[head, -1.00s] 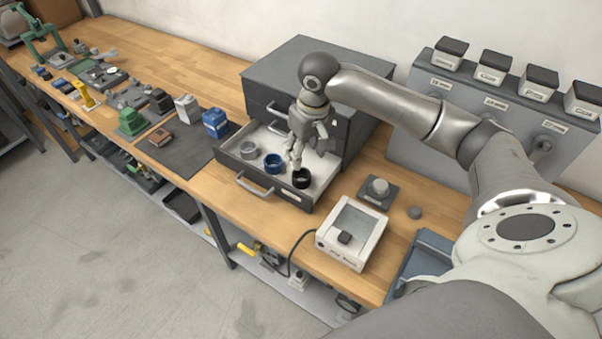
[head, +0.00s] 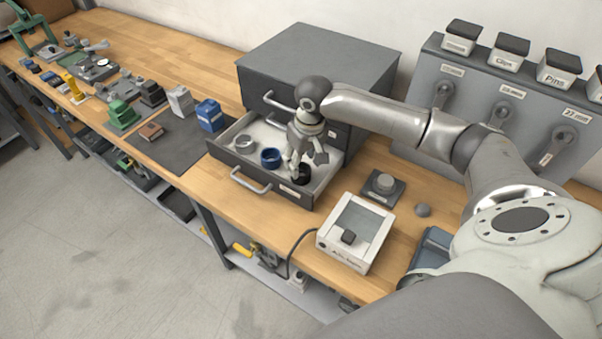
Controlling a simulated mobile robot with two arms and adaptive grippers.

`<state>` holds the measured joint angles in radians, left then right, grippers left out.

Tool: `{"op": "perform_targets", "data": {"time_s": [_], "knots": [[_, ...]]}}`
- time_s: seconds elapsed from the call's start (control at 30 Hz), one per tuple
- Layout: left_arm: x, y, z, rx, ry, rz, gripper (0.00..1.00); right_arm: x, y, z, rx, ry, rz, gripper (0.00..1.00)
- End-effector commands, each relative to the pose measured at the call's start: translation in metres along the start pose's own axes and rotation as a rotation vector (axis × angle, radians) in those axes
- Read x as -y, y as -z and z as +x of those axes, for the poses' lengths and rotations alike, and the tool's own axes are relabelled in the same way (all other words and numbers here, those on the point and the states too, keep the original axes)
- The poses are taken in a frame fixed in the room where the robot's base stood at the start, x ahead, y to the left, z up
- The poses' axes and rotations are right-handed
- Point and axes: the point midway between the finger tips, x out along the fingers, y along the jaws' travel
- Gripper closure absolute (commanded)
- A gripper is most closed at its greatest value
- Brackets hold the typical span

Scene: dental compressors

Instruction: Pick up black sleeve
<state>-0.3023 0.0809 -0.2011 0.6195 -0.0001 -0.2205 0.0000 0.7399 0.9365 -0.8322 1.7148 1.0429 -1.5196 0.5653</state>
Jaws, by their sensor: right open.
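The black sleeve (head: 303,175) is a short dark ring standing in the open drawer (head: 228,168) of the dark grey cabinet, at the drawer's right side. My right gripper (head: 297,168) points down into the drawer at the sleeve, with its fingers open. The fingers overlap the sleeve's left part in the picture; I cannot tell whether they touch it. A blue sleeve (head: 270,158) and a grey sleeve (head: 244,144) stand to the left in the same drawer. My left gripper is not in view.
The cabinet (head: 320,60) rises behind the drawer. A white device (head: 355,232) with a dark button stands at the front right, near a square block with a round knob (head: 384,185). A dark mat (head: 180,143) with small boxes lies left. A bin panel (head: 500,100) stands at the right back.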

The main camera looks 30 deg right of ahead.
Motion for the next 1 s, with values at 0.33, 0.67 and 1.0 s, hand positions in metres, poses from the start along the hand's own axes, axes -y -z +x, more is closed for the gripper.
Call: {"op": "perform_targets", "data": {"time_s": [0.33,0.67,1.0], "knots": [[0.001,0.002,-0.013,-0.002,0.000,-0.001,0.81,0.002,0.000,0.045,0.003,0.000,0.000,0.48],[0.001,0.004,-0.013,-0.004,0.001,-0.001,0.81,0.001,0.000,0.047,0.001,-0.001,-0.001,0.59],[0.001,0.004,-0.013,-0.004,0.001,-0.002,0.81,0.001,0.000,0.047,0.000,-0.001,-0.001,0.79]]}}
